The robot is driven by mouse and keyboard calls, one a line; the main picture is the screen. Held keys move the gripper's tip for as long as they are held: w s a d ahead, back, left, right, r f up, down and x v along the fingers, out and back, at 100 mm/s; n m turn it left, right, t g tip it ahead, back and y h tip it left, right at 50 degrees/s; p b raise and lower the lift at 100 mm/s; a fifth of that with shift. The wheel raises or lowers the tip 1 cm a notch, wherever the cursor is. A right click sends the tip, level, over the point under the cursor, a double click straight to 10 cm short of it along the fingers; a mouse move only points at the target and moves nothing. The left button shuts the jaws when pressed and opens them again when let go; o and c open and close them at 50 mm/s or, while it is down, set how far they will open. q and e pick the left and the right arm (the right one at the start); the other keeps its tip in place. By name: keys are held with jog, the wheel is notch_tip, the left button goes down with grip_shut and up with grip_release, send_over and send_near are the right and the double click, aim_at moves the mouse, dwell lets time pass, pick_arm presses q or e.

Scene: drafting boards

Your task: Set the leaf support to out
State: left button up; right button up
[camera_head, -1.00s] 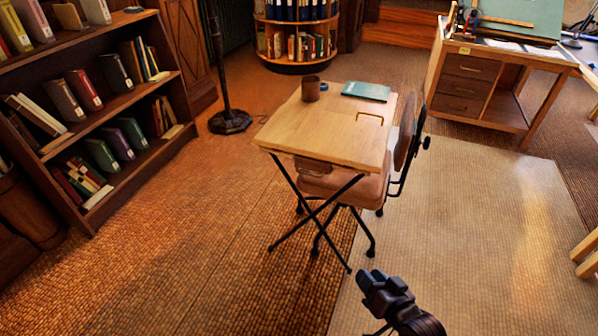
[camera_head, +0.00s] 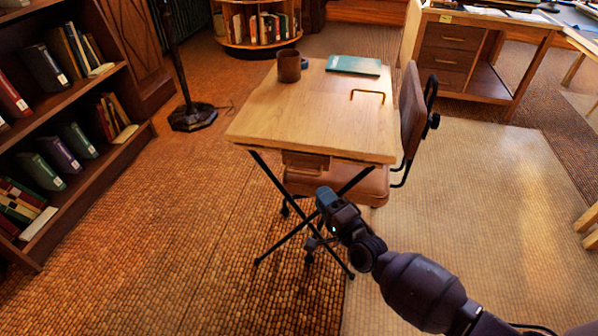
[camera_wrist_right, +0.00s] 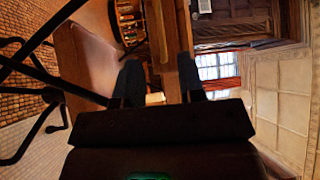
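A small wooden block (camera_head: 305,161), which looks like the leaf support, sits under the front edge of the folding table (camera_head: 300,120). The tabletop is flat and stands on crossed black legs. My right gripper (camera_head: 326,198) is in front of the table, below and slightly right of the block, apart from it. In the right wrist view its two dark fingers (camera_wrist_right: 161,82) are spread, with the table's wooden edge (camera_wrist_right: 184,75) beyond them. I see nothing held. I cannot tell how far out the block is. My left gripper is not in view.
A cup (camera_head: 289,66) and a teal book (camera_head: 353,66) lie on the tabletop, near a brass handle (camera_head: 368,92). A chair (camera_head: 345,187) is tucked under the table. A bookshelf (camera_head: 75,110) stands at left. The floor in front is clear.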

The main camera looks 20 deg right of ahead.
aim_at(302, 173)
jog(key=shift+b+x, duration=0.75)
jog(key=shift+x, duration=4.15)
grip_shut()
